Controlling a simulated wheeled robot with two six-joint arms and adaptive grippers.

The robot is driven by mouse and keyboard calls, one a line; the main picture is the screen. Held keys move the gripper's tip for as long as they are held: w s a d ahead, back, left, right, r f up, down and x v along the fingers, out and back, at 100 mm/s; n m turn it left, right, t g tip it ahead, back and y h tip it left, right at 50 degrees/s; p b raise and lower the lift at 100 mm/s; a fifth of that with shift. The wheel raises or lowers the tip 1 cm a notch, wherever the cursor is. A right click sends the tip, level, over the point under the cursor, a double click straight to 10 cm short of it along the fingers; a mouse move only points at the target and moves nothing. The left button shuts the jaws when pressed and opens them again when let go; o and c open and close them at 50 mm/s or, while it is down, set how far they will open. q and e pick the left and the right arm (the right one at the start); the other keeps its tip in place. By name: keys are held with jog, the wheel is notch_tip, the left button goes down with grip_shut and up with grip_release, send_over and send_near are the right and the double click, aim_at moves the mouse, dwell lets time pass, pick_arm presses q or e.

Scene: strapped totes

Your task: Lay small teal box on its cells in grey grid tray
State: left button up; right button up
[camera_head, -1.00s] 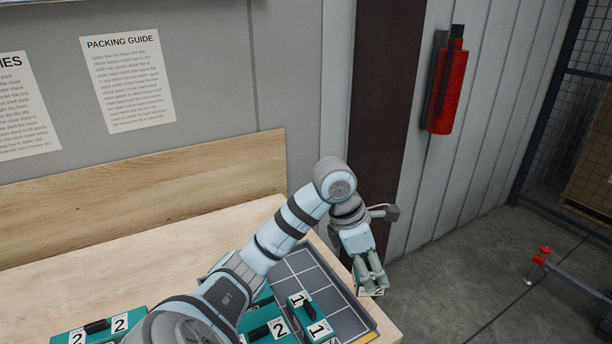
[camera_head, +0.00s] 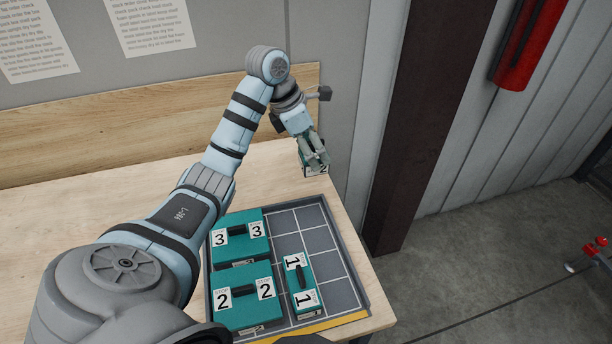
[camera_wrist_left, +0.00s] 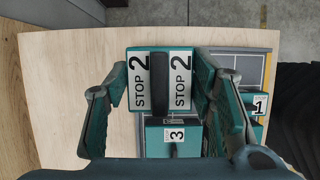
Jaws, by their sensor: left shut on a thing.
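My left gripper (camera_head: 314,158) is shut on a small teal box (camera_head: 316,170) marked 2. It holds the box in the air by the far edge of the grey grid tray (camera_head: 325,240). In the left wrist view the box (camera_wrist_left: 160,105) lies between the two fingers of the gripper (camera_wrist_left: 164,85), with its dark handle and two "STOP 2" labels facing the camera. In the tray are a teal box marked 3 (camera_head: 240,246), a teal box marked 2 (camera_head: 244,311) and a narrow teal box marked 1 (camera_head: 304,298). My right gripper is not in view.
Tray cells are bare at the back right and along the right side. The wooden table (camera_head: 140,195) is clear left of the tray. A wooden back board (camera_head: 120,135) stands behind, and a dark post (camera_head: 405,150) rises past the table's right edge.

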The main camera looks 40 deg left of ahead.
pick_arm(q)
jog(key=f+b, duration=0.2)
jog(key=b, duration=0.1)
jog(key=shift+a+f, duration=0.25)
jog(key=shift+a, duration=0.1)
notch_tip(320, 180, down, 16)
jog(key=b, duration=0.4)
jog(key=shift+f, duration=0.2)
jog(key=shift+a+f+b, duration=0.1)
jog(key=shift+f+b, duration=0.25)
jog(key=shift+b, duration=0.05)
jog(key=o, duration=1.3)
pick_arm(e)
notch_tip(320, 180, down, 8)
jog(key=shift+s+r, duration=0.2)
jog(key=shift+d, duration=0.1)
